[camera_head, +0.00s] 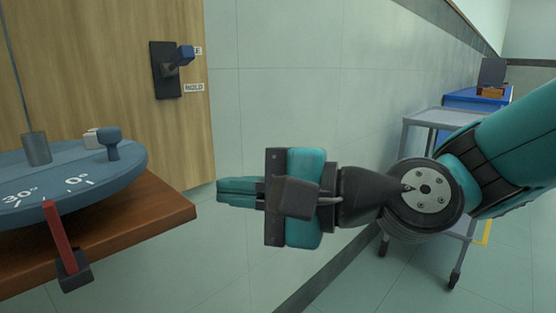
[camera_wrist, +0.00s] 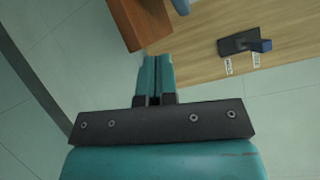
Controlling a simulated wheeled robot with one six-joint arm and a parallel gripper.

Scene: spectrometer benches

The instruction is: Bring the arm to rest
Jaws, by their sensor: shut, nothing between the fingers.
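My gripper (camera_head: 236,192) is in the middle of the head view, pointing left, with my teal arm reaching in from the right. Its teal fingers lie together and hold nothing. In the wrist view my gripper (camera_wrist: 154,75) shows its two fingers side by side, with the wooden panel and the bench edge beyond them. The fingers are in free air, to the right of the wooden bench (camera_head: 150,216) in the head view. They appear apart from everything around them.
A blue round dial table (camera_head: 60,165) with degree marks, a blue knob (camera_head: 112,142) and a red pointer (camera_head: 60,240) sits on the bench. A blue-handled switch (camera_head: 180,60) is on the wooden panel. A grey cart (camera_head: 420,118) and blue bench (camera_head: 465,98) stand behind my arm.

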